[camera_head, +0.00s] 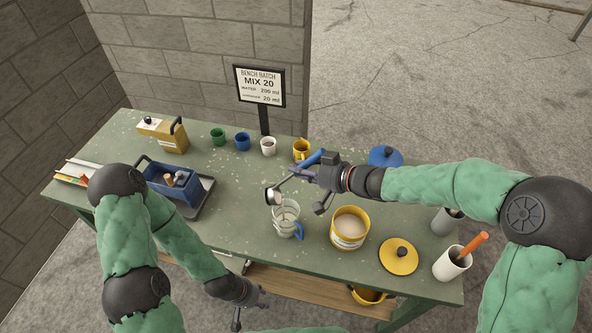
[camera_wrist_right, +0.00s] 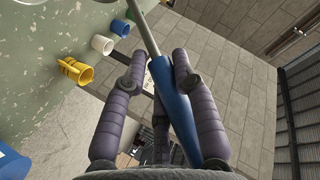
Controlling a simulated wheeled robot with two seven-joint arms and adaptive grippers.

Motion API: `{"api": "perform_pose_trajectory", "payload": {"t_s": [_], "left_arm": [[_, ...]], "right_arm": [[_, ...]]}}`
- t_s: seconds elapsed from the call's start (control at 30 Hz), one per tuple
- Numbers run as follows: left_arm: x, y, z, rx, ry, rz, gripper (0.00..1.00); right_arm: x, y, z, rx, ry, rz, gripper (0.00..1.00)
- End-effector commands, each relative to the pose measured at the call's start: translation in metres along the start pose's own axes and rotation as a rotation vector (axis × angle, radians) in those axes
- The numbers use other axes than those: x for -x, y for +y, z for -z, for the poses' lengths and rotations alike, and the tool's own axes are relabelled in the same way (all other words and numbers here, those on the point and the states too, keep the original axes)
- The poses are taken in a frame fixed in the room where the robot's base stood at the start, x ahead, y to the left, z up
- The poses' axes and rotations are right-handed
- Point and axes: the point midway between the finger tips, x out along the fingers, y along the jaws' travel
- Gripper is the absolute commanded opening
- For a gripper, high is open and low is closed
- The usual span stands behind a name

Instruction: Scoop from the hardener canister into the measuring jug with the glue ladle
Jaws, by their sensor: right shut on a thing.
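My right gripper (camera_head: 306,176) is shut on the blue handle of the glue ladle (camera_head: 311,159). The ladle's handle and metal shaft also show between the fingers in the right wrist view (camera_wrist_right: 176,103). The ladle's metal cup (camera_head: 273,196) hangs over or just beside the rim of the clear measuring jug (camera_head: 286,222), which has a blue handle. What the cup holds is not clear. An open yellow canister (camera_head: 349,240) with pale contents stands right of the jug; its label is unreadable. My left gripper (camera_head: 251,305) is empty and looks open, low before the bench's front edge.
A yellow lid (camera_head: 399,257) lies right of the canister, and a blue lid (camera_head: 385,156) is behind. Several cups, including a white one (camera_head: 268,147), line the back near a sign (camera_head: 260,86).

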Motion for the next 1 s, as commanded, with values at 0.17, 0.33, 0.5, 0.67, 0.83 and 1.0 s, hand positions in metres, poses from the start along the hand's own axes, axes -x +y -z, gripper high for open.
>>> {"api": "perform_pose_trajectory", "payload": {"t_s": [0.17, 0.33, 0.5, 0.67, 0.83, 1.0], "left_arm": [[-0.006, -0.002, 0.000, 0.000, 0.000, 0.000, 0.40], [-0.010, -0.004, 0.001, 0.000, 0.000, 0.000, 0.40], [-0.015, -0.005, 0.001, 0.000, 0.000, 0.000, 0.40], [-0.020, -0.007, 0.001, 0.000, 0.000, 0.000, 0.40], [-0.029, -0.010, 0.001, 0.000, 0.000, 0.000, 0.40], [-0.039, -0.014, 0.001, 0.000, 0.000, 0.000, 0.40]], "right_arm": [[0.006, 0.011, -0.004, -0.037, 0.038, 0.046, 0.00], [0.011, 0.020, -0.007, -0.067, 0.072, 0.091, 0.00], [0.017, 0.029, -0.009, -0.099, 0.109, 0.136, 0.00], [0.022, 0.037, -0.012, -0.129, 0.142, 0.178, 0.00], [0.026, 0.046, -0.018, -0.161, 0.178, 0.226, 0.00], [0.029, 0.056, -0.023, -0.193, 0.214, 0.272, 0.00]]}}
